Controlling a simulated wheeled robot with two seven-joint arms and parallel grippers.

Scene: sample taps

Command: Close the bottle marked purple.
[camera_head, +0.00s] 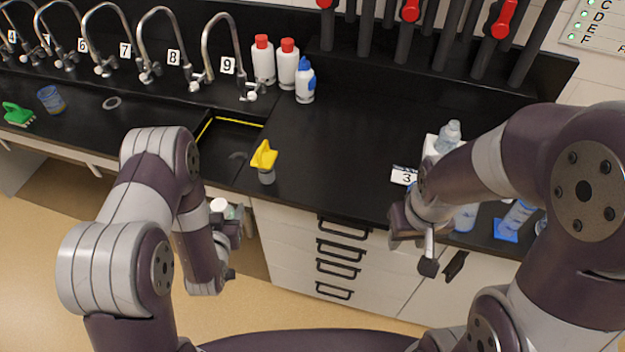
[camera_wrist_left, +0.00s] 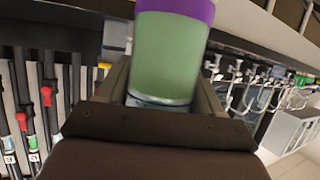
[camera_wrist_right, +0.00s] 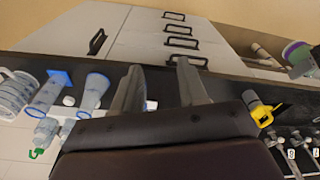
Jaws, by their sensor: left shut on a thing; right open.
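My left gripper (camera_head: 232,230) is shut on a bottle with pale green sides and a purple band (camera_wrist_left: 165,60). In the left wrist view the bottle sits between the fingers, its far end cut off by the frame. In the head view the bottle (camera_head: 220,206) shows as a small white and greenish shape, in front of the counter. It also shows at the right edge of the right wrist view (camera_wrist_right: 296,52). Whether a cap is on it I cannot tell. My right gripper (camera_head: 412,254) is open and empty, in front of the counter's edge; its two fingers (camera_wrist_right: 160,70) stand apart.
The black counter (camera_head: 340,150) has a clear middle. A yellow-handled thing (camera_head: 264,156) stands near its front edge by the sink. Clear and blue labware (camera_head: 518,216) stands at the right, near a number 3 card (camera_head: 404,176). Red-capped and blue-capped bottles (camera_head: 305,82) stand behind.

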